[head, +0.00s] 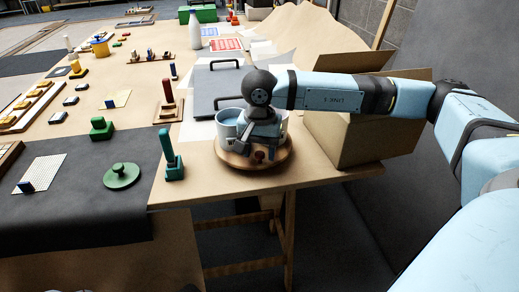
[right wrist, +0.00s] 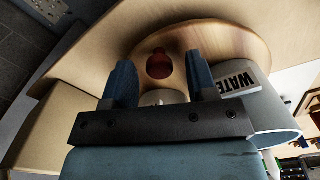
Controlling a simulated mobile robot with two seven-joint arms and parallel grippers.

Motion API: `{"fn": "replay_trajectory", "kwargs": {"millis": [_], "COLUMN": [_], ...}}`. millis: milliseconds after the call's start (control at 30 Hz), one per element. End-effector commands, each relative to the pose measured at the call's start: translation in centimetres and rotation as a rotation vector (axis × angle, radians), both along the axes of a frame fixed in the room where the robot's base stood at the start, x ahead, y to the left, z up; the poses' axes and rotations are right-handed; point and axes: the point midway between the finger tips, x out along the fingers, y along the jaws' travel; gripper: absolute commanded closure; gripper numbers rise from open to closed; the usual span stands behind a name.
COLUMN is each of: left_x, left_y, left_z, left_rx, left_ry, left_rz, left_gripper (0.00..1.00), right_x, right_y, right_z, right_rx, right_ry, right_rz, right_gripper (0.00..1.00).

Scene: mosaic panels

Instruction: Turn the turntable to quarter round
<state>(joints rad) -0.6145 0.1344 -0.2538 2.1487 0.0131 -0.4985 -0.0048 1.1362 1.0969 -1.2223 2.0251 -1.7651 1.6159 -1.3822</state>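The turntable (head: 229,159) is a round wooden disc near the table's front edge, left of the cardboard box; it also shows in the right wrist view (right wrist: 225,38). A dark red knob (right wrist: 159,65) stands on it near the rim. A cup with bluish water (head: 227,124) stands on the disc, and its "WATE" label shows in the right wrist view (right wrist: 238,79). My right gripper (right wrist: 160,73) is open, pointing down over the disc, with its fingers on either side of the knob. Contact with the knob cannot be told. My left gripper is not in view.
An open cardboard box (head: 350,138) stands right of the turntable, under my right arm. A grey panel with black handles (head: 212,88) lies behind. A teal stamp-like tool (head: 171,158) and a green round lidded piece (head: 121,176) are to the left.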

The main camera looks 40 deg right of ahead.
Motion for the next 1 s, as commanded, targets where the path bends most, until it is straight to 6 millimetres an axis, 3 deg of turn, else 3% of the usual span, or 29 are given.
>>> {"fn": "replay_trajectory", "kwargs": {"millis": [267,700,1000], "left_x": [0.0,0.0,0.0], "left_y": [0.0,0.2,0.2], "left_z": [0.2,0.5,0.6], "left_rx": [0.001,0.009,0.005], "left_ry": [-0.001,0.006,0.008], "left_rz": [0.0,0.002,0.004], "left_gripper": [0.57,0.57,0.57], "right_x": [0.0,0.0,0.0], "right_y": [0.1,0.1,0.0], "right_z": [1.1,10.5,13.7], "right_rx": [0.001,0.001,0.001], "right_ry": [-0.001,-0.003,-0.001], "right_rz": [0.001,0.002,0.0], "right_gripper": [0.47,0.47,0.47]}}
